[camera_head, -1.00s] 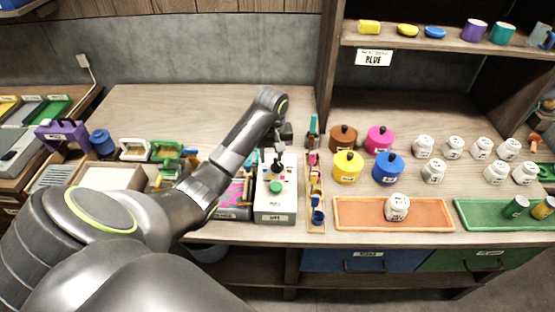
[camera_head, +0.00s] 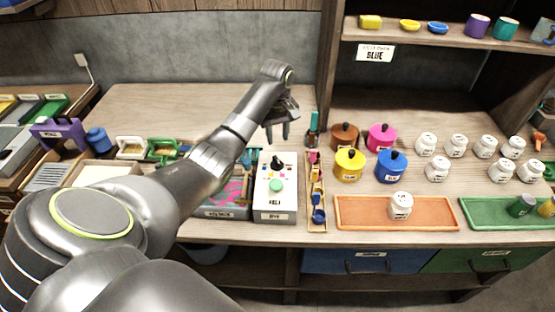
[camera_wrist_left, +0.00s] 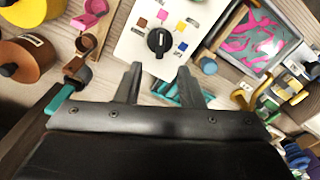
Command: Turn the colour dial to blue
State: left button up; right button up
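The colour dial is a black knob (camera_head: 277,163) on top of a white box (camera_head: 275,206), with small coloured patches around it and a green button in front. In the left wrist view the dial (camera_wrist_left: 159,42) has brown, pink, yellow and blue patches (camera_wrist_left: 183,46) near it. It bears a pale mark, but I cannot tell surely which patch it points to. My left gripper (camera_head: 277,134) is open and empty, raised above and behind the dial, not touching it. Its two fingers (camera_wrist_left: 160,76) stand apart in the wrist view. My right gripper is not in view.
A sign reading BLUE (camera_head: 375,53) hangs on the shelf edge. A narrow wooden tray (camera_head: 318,228) of small scoops stands right of the box, a pink-patterned tray (camera_head: 229,206) left. Coloured pots, including a blue one (camera_head: 391,167), and white jars stand further right.

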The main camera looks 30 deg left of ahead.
aim_at(277, 160)
pick_arm(q)
notch_tip(277, 160, down, 10)
jog(key=shift+s+r+p, duration=0.1)
jog(key=shift+r+p, duration=0.1)
jog(key=shift+p, duration=0.2)
grip_shut()
